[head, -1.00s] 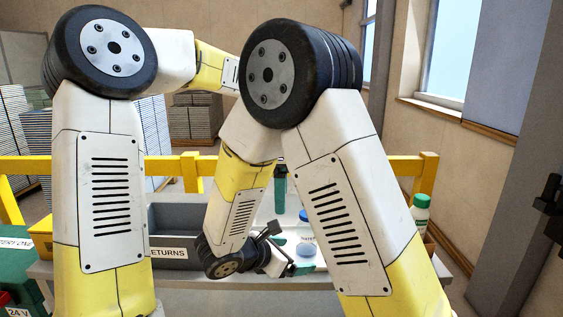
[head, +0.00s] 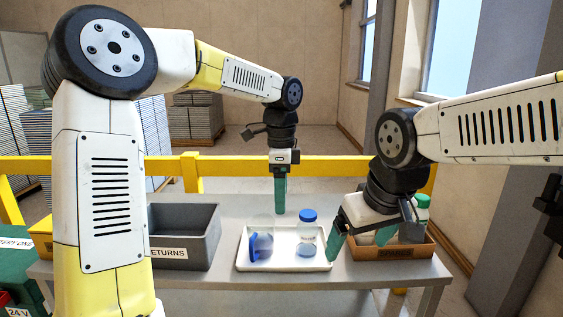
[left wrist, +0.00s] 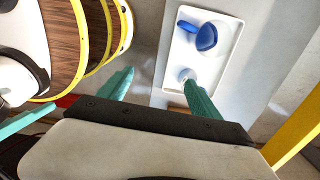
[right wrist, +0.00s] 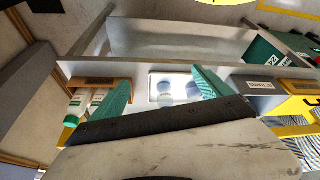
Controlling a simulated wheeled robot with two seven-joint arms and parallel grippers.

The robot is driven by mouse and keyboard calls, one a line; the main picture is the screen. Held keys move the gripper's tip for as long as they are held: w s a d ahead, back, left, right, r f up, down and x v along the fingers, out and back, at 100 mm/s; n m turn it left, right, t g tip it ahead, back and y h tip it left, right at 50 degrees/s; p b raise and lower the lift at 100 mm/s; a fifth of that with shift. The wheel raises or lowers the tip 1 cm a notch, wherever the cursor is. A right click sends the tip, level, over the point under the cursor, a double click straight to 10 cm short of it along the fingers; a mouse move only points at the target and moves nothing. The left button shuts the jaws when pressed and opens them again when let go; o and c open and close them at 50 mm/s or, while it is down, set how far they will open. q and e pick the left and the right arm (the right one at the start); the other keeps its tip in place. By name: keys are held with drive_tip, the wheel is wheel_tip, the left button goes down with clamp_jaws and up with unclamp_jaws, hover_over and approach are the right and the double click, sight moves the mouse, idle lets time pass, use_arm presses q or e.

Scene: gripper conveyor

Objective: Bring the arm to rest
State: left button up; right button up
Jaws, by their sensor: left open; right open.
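My left gripper (head: 281,211) hangs with teal fingers pointing down, over the table behind the white tray (head: 285,267). It is open and empty; its spread fingers also show in the left wrist view (left wrist: 157,78). My right gripper (head: 357,250) points down at the right, in front of the spares box, close to the tray's right edge. It is open and empty, and its fingers are apart in the right wrist view (right wrist: 161,75). A clear bottle with a blue cap (head: 307,236) stands on the tray. A second clear item with a blue part (head: 262,246) is beside it.
A grey returns bin (head: 200,266) stands left of the tray. A brown spares box (head: 415,250) with green-capped white bottles is at the right, partly hidden by my right gripper. A yellow rail (head: 225,166) runs behind the grey table (head: 225,283).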

use_arm(q)
drive_tip(key=s+a+r+n+t+h, duration=0.1)
drive_tip(key=s+a+n+t, duration=0.2)
drive_tip(key=s+a+n, duration=0.4)
drive_tip(key=s+a+r+n+t+h, duration=0.1)
drive_tip(key=s+a+r+n+t, duration=0.1)
drive_tip(key=s+a+n, duration=0.5)
drive_tip(key=s+n+t, duration=0.1)
drive_tip(key=s+n, duration=0.3)
drive_tip(key=s, duration=0.1)
drive_tip(key=shift+s, duration=0.4)
use_arm(e)
drive_tip(key=r+m+t, duration=0.1)
drive_tip(key=r, duration=0.1)
drive_tip(key=s+r+m+t+y, duration=0.1)
drive_tip(key=m, duration=0.1)
drive_tip(key=shift+s+r, duration=0.1)
drive_tip(key=shift+r, duration=0.25)
